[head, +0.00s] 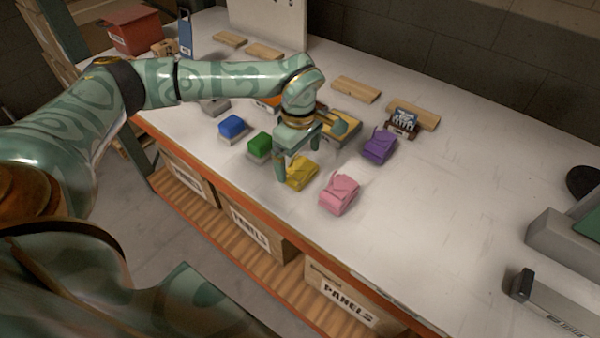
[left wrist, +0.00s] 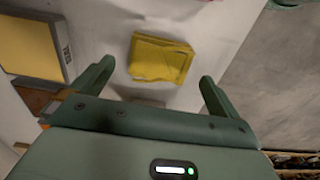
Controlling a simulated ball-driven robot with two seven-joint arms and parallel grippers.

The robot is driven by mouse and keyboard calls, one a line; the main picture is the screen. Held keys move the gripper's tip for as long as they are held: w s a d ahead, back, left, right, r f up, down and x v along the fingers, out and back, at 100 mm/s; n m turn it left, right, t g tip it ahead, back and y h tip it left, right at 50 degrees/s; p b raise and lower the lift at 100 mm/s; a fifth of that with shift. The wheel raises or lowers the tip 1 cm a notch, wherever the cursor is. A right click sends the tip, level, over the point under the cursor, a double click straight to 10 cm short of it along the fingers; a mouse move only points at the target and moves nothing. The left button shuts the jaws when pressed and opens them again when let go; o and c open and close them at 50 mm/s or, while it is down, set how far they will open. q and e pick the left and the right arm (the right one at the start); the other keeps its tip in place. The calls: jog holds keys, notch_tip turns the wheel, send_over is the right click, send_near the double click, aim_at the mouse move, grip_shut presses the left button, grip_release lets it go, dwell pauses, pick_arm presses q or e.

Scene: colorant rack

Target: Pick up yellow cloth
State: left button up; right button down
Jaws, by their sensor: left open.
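The yellow cloth (head: 301,173) lies folded on the white table near its front edge, between the green and pink things. In the left wrist view the yellow cloth (left wrist: 160,58) shows just beyond and between the two fingers, apart from them. My left gripper (head: 297,165) is over the cloth, pointing down, and partly hides it in the head view. In the left wrist view my left gripper (left wrist: 155,80) is open, with nothing between its fingers. My right gripper is not in view.
A pink cloth (head: 339,195) lies to the right, a purple cloth (head: 379,147) behind it. A green block (head: 259,144) and a blue block (head: 232,125) stand to the left. A yellow-topped box (head: 345,128) is behind the gripper. The table's right middle is clear.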

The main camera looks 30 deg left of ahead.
aim_at(299, 172)
pick_arm(q)
notch_tip(299, 172, down, 3)
jog(key=shift+r, duration=0.1)
jog(key=shift+r, duration=0.1)
jog(key=c, duration=1)
